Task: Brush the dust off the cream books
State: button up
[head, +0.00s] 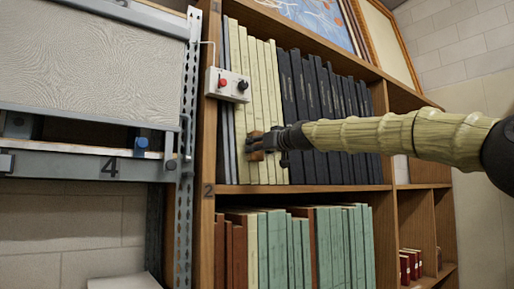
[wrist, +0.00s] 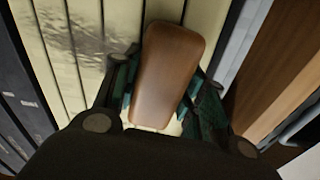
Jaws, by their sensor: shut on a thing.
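The cream books (head: 262,110) stand upright in a row at the left of the upper shelf. In the wrist view their spines (wrist: 65,45) fill the upper left, with greyish, mottled dust patches on them. My gripper (head: 262,143) is in front of the lower part of the cream spines. It is shut on a brown brush (wrist: 168,70), whose rounded wooden back faces the wrist camera. The bristles are hidden behind the back, so I cannot tell whether they touch the spines.
Dark blue books (head: 322,100) stand right of the cream ones. A small box with red and black knobs (head: 228,85) is fixed at the shelf's left upright (head: 207,140). A grey metal rack (head: 95,165) stands at the left.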

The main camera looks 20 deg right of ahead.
jog(key=w+d+p, duration=0.2)
jog(key=d, duration=0.4)
jog(key=shift+w+d, duration=0.15)
jog(key=shift+d, duration=0.05)
dwell(0.4)
jog(key=shift+d, duration=0.1)
